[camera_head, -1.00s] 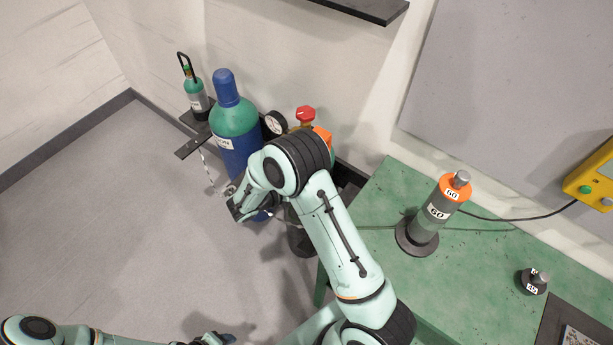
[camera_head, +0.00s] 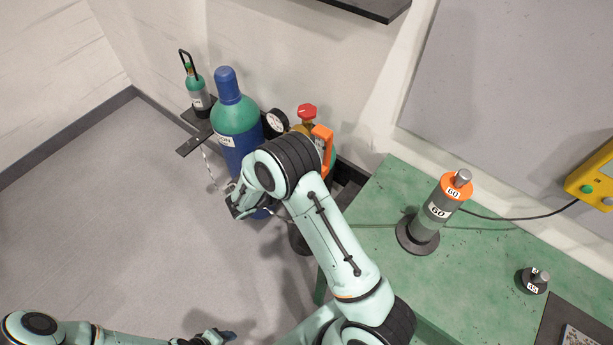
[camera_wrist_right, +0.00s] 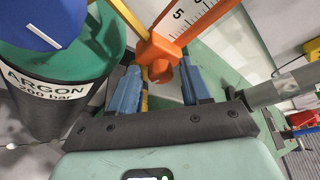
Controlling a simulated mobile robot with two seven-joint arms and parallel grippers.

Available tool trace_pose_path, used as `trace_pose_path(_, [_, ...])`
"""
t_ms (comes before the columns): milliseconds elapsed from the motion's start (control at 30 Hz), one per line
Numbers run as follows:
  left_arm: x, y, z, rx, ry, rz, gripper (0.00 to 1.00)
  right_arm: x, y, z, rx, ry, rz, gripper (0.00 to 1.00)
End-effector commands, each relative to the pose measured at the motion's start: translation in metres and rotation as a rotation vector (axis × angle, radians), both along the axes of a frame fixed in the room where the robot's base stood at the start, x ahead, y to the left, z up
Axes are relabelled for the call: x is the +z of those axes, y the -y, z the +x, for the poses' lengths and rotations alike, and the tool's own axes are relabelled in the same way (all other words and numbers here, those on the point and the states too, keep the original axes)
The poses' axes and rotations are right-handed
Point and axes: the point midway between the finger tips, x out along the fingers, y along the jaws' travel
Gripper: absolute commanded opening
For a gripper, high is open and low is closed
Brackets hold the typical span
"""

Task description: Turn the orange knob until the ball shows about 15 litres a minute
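The orange knob (camera_wrist_right: 158,53) is in the right wrist view, at the foot of a white scale (camera_wrist_right: 185,17) marked 5 in an orange frame. The blue fingers of my right gripper (camera_wrist_right: 160,78) stand apart, either side of the knob's lower part; I cannot tell whether they touch it. No ball is discernible. In the head view the orange flowmeter frame (camera_head: 323,143) shows behind my right arm; the knob and right fingertips are hidden there. My left gripper (camera_head: 222,336) is at the bottom edge, partly cut off, its opening unclear.
A blue-and-green argon cylinder (camera_head: 236,125) stands left of the flowmeter, close to my right gripper in the wrist view (camera_wrist_right: 70,75). A gauge (camera_head: 277,121) and red valve knob (camera_head: 307,110) are nearby. The green bench (camera_head: 375,230) holds a cylinder marked 60 (camera_head: 437,212).

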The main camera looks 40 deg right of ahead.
Motion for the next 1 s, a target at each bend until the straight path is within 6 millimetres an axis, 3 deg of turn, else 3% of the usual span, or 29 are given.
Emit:
trace_pose_path(300, [0.000, 0.000, 0.000, 0.000, 0.000, 0.000, 0.55, 0.000, -0.001, 0.000, 0.000, 0.001, 0.000, 0.55])
trace_pose_path(433, [-0.001, 0.000, -0.001, 0.000, -0.001, 0.000, 0.55, 0.002, -0.010, 0.001, 0.002, 0.001, 0.001, 0.55])
trace_pose_path(800, [-0.002, 0.000, -0.003, 0.000, -0.003, 0.000, 0.55, 0.022, -0.086, 0.002, 0.005, 0.001, 0.000, 0.55])
trace_pose_path(1000, [-0.001, 0.000, -0.002, 0.000, -0.002, 0.000, 0.55, 0.030, -0.118, 0.003, 0.002, 0.002, 0.000, 0.55])
